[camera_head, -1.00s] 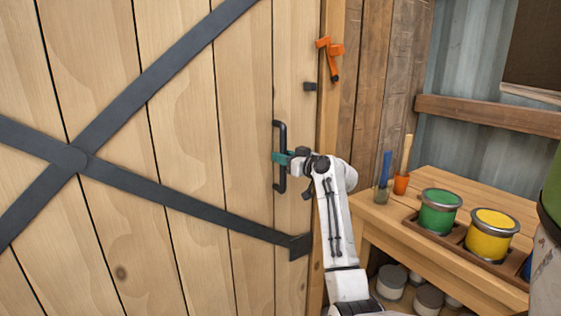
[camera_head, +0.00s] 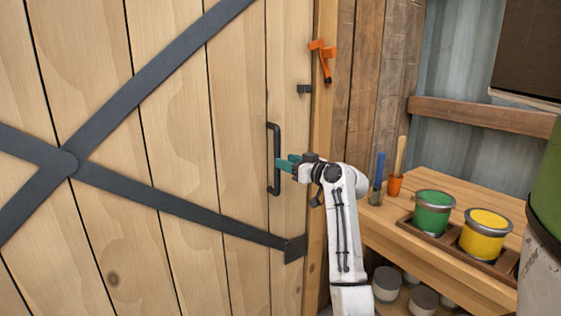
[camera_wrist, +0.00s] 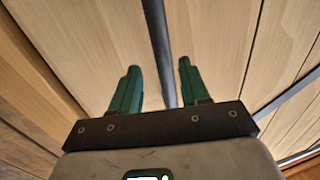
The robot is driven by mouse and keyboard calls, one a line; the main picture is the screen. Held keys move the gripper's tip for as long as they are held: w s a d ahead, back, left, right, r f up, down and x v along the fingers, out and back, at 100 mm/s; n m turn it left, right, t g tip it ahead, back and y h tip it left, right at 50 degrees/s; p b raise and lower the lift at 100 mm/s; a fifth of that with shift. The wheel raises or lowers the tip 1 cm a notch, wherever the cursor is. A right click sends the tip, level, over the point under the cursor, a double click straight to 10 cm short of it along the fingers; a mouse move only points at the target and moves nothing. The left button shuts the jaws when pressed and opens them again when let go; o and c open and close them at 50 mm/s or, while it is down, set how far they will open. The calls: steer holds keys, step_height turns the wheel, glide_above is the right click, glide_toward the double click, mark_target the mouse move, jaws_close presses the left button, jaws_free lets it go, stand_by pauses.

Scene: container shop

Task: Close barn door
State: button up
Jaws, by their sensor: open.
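The barn door (camera_head: 176,140) is pale wooden planks with dark crossed straps, filling the left of the head view. Its right edge lies against the wooden post (camera_head: 322,130), with no clear gap showing. A black vertical bar handle (camera_head: 271,158) is near that edge; it also shows in the wrist view (camera_wrist: 158,45). My gripper (camera_head: 284,163) has green fingers and is just right of the handle, apart from it in the head view. In the wrist view my open gripper (camera_wrist: 158,85) faces the door, with the handle bar between and beyond the fingers.
An orange latch-like piece (camera_head: 323,58) is on the post above, with a small dark bracket (camera_head: 304,89) below it. At right a wooden workbench (camera_head: 440,180) carries green (camera_head: 433,212) and yellow (camera_head: 487,232) paint cans and brushes (camera_head: 397,170). A green-and-white object stands at the right edge.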

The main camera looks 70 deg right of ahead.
steer(key=v, duration=0.6)
steer(key=shift+s, duration=0.2)
steer(key=w+a+f+n+g+y+p, duration=0.1)
steer(key=w+a+f+g+y, duration=0.25)
steer(key=a+f, duration=0.9)
steer(key=w+a+f+n+g+y+p, duration=0.1)
steer(key=w+a+f+g+y+p, duration=0.25)
steer(key=a+f, duration=0.9)
steer(key=s+a+f+n+g+y, duration=0.1)
steer(key=s+a+f+g, duration=0.15)
steer(key=a, duration=0.55)
steer(key=s+a+f+g, duration=0.2)
steer(key=s+a, duration=0.1)
steer(key=a, duration=0.5)
steer(key=s+a+f+g, duration=0.1)
steer(key=s+a+g, duration=0.1)
steer(key=s, duration=0.4)
steer(key=s+a+f+n+g+p, duration=0.1)
steer(key=s+a+g, duration=0.1)
steer(key=s+a, duration=0.2)
steer(key=shift+s+f+n+h, duration=0.3)
steer(key=shift+s+f, duration=0.05)
steer(key=shift+s, duration=0.85)
